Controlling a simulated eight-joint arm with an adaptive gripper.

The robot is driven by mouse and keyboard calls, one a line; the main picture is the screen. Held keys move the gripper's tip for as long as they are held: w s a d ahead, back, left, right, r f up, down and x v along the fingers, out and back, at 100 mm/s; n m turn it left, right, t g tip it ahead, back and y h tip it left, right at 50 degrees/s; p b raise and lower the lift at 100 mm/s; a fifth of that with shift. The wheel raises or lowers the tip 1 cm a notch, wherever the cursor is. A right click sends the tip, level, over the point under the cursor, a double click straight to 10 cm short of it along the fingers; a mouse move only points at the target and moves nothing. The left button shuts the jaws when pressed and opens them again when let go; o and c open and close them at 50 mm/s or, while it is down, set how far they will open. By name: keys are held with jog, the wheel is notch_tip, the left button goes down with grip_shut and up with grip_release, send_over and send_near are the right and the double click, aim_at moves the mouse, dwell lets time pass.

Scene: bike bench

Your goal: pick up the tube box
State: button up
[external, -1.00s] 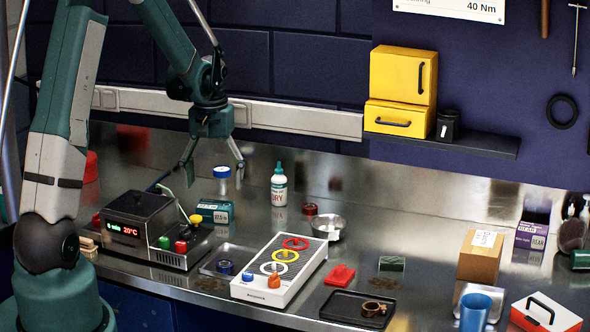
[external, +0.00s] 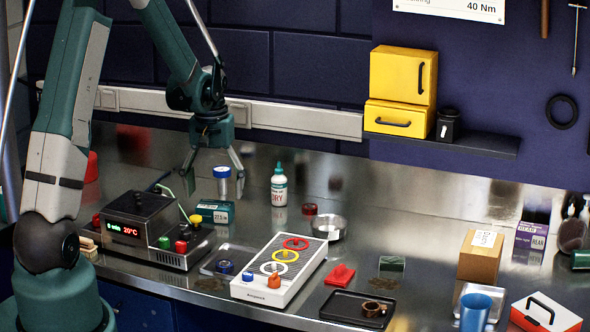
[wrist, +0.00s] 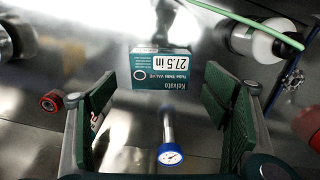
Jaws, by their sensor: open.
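The tube box (external: 214,211) is a small teal box with a white label reading 27.5 in. It lies on the steel bench right of the black heater box. In the wrist view the tube box (wrist: 160,70) sits upper middle, ahead of the fingertips and between their lines. My gripper (external: 214,180) is open and empty, pointing down above the bench over the tube box. In the wrist view its two green-padded fingers (wrist: 165,110) stand wide apart. A blue-capped gauge (wrist: 171,150) shows between the fingers in the wrist view; it stands behind the box in the external view.
The black heater box (external: 150,225) with coloured knobs stands left of the tube box. A white dropper bottle (external: 279,187) and a metal bowl (external: 329,228) are to the right. A white tray with coloured rings (external: 280,270) lies in front. A green cable (wrist: 240,18) crosses the wrist view.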

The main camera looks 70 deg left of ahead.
aim_at(214, 204)
jog(key=shift+f, duration=2.55)
jog(key=c, duration=1.1)
